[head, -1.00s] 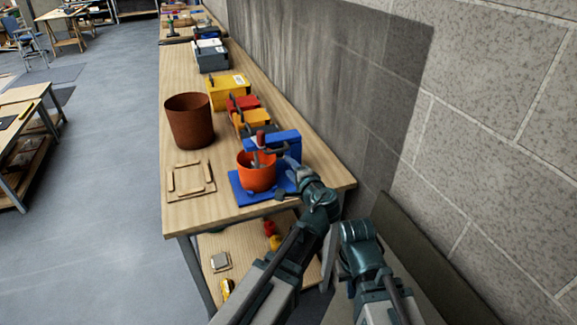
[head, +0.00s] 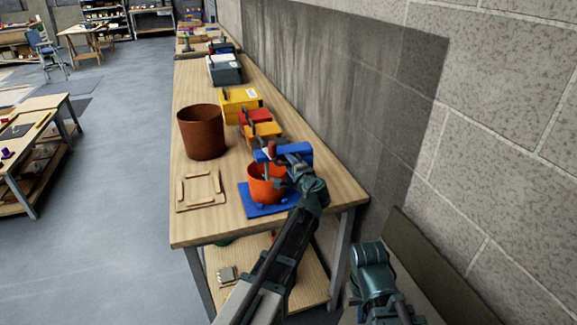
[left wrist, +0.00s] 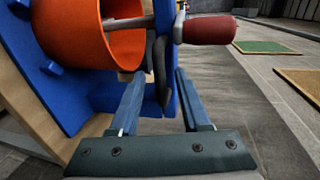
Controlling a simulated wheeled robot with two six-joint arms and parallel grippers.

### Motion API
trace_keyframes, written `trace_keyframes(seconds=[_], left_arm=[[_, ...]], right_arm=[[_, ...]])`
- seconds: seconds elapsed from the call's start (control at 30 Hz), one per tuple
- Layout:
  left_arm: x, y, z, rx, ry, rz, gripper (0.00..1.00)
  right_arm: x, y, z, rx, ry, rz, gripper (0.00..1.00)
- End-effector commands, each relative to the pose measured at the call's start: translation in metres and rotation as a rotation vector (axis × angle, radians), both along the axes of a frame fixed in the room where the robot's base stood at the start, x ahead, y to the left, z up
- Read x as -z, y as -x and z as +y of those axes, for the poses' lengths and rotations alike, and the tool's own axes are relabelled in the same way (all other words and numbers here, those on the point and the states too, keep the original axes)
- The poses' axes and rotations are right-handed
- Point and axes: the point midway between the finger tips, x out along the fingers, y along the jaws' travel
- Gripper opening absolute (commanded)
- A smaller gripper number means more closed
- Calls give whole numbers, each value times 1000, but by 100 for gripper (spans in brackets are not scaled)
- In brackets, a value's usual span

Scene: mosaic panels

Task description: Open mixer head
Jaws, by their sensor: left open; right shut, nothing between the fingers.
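The mixer stands near the front end of the long wooden bench. It has a blue base (head: 258,208), a blue head (head: 298,153) and an orange bowl (head: 262,188). My left gripper (head: 285,182) is at the right side of the bowl, below the head. In the left wrist view its open fingers (left wrist: 158,78) are on either side of a dark lever (left wrist: 161,70), with no clear grip on it. A red handle (left wrist: 208,29) sticks out above them, and the bowl (left wrist: 75,35) is at upper left. My right arm shows at lower right, but its gripper is out of view.
A brown bucket (head: 202,135) and a small wooden frame (head: 201,206) stand left of the mixer. Yellow (head: 238,103), red and orange boxes line the bench behind it. A stone wall (head: 480,120) is close on the right. Open floor lies to the left.

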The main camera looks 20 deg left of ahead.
Motion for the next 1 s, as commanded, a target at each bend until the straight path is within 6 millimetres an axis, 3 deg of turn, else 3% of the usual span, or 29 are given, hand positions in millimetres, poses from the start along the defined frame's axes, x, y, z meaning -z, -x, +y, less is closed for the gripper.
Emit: trace_keyframes(seconds=[0.13,0.47,0.5,0.77,1.0], left_arm=[[3,-9,6,-1,1,0,47],[3,-11,8,0,1,1,47],[3,-11,8,0,1,1,45],[3,-11,7,0,1,1,0],[3,-11,7,0,1,1,0]], right_arm=[[3,0,0,0,0,0,0],[3,0,0,0,0,0,0],[3,0,0,0,0,0,0],[3,0,0,0,0,0,0],[3,0,0,0,0,0,0]])
